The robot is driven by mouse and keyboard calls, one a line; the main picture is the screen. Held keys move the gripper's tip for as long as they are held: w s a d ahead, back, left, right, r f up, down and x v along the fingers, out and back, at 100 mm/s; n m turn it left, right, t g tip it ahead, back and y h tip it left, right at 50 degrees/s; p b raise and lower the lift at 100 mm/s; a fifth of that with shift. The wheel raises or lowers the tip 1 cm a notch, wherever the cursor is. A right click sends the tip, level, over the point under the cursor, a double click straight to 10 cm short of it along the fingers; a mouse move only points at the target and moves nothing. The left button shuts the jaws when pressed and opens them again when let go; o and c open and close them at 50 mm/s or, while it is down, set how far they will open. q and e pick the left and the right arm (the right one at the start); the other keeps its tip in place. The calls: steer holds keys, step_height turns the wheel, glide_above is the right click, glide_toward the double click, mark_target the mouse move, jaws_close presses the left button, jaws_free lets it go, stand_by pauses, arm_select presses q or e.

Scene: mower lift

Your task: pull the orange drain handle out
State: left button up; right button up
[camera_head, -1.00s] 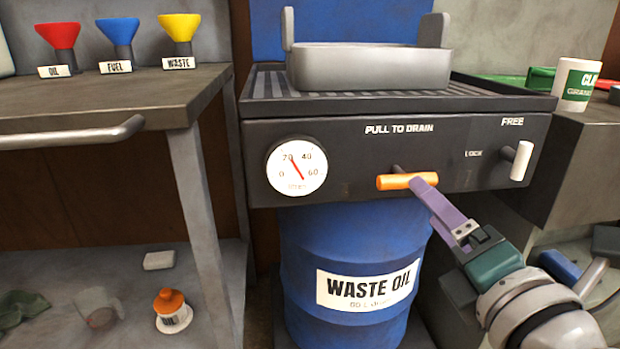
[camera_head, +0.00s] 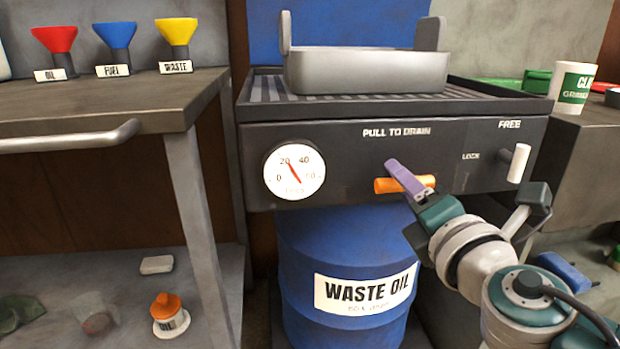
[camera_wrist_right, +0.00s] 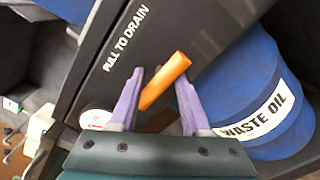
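The orange drain handle (camera_head: 386,186) is a short bar on the dark front panel, below the words "PULL TO DRAIN". It lies between the two purple fingers of my right gripper (camera_head: 396,168). In the right wrist view the handle (camera_wrist_right: 164,82) runs slantwise between the spread fingertips of the right gripper (camera_wrist_right: 160,84). The fingers look apart, one on each side of the bar; I cannot tell if either touches it. In the head view one finger hides part of the handle. My left gripper is in neither view.
A white lever (camera_head: 519,163) stands right of the handle, by "FREE" and "LOCK". A round gauge (camera_head: 294,172) is on the panel's left. The blue waste oil drum (camera_head: 330,240) stands below. A grey tray (camera_head: 365,72) sits on top. A bench (camera_head: 90,100) is at left.

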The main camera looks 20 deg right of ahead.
jaws_close()
stand_by(1.0)
